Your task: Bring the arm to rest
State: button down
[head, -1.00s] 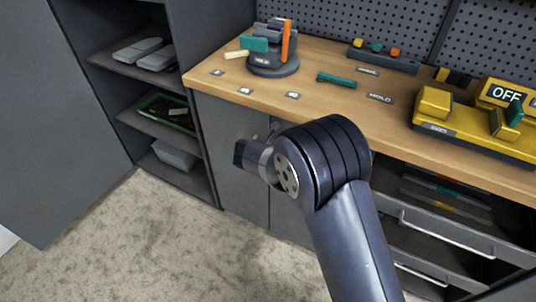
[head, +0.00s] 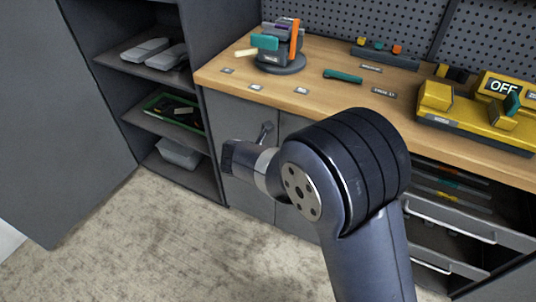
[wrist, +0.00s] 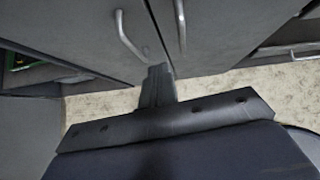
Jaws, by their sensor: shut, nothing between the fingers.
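My arm reaches up from the bottom right in the head view, with its dark joint bending left. My gripper (wrist: 160,72) shows in the wrist view as narrow dark fingers closed together, with nothing between them. It points towards the lower edge of the grey cabinet doors (wrist: 85,35) and looks apart from them, though the exact gap cannot be told. In the head view the fingers are not clearly seen; the wrist end hangs left of the joint, in front of the cabinet and below the bench top.
The wooden bench (head: 330,95) carries a round tool holder (head: 280,60), a teal tool (head: 343,76) and a yellow machine marked OFF (head: 480,115). Open shelves (head: 150,65) stand at left. Open drawers (head: 450,220) jut out at right. The floor (head: 130,245) at lower left is clear.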

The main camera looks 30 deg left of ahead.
jog(key=shift+s+r, duration=0.3)
jog(key=shift+f, duration=0.1)
